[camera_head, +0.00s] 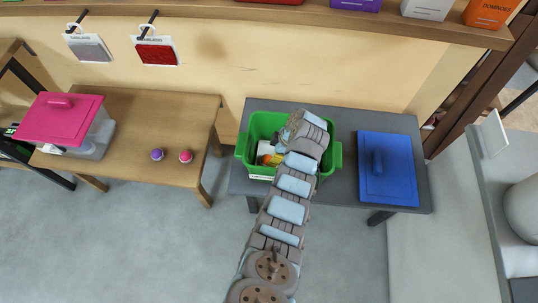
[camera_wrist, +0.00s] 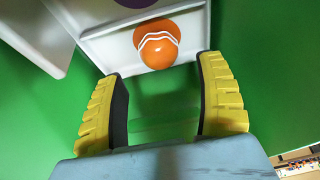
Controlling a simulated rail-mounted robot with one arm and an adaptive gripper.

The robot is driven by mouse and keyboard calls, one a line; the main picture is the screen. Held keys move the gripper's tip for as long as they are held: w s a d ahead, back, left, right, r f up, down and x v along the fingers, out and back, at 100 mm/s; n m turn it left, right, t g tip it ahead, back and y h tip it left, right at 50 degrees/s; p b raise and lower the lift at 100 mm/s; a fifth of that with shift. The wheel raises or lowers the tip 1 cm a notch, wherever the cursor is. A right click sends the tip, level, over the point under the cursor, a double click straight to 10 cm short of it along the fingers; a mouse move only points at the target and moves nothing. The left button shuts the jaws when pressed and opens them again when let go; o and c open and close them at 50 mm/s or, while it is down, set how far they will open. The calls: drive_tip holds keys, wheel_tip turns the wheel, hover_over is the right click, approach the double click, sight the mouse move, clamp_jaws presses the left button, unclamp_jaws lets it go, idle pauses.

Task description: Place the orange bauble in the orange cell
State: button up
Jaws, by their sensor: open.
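The orange bauble (camera_wrist: 157,45), with white wavy bands, shows in the wrist view against a white tray-like piece (camera_wrist: 103,45) inside the green bin. My gripper (camera_wrist: 160,70) is open, its yellow fingers spread to either side just below the bauble. I cannot tell whether they touch it. In the head view my wrist reaches down into the green bin (camera_head: 247,153) and hides its right part and my fingers. A bit of orange and yellow shows inside. I cannot make out an orange cell.
The bin stands on a dark table (camera_head: 343,192) beside a blue lid (camera_head: 388,168). A wooden table (camera_head: 190,108) at left holds a purple bauble (camera_head: 158,154), a pink bauble (camera_head: 186,156) and a box with a pink lid (camera_head: 58,119). A shelf runs above.

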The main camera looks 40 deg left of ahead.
drive_tip(key=shift+p+v, duration=0.4)
drive_tip(key=shift+v, duration=2.2)
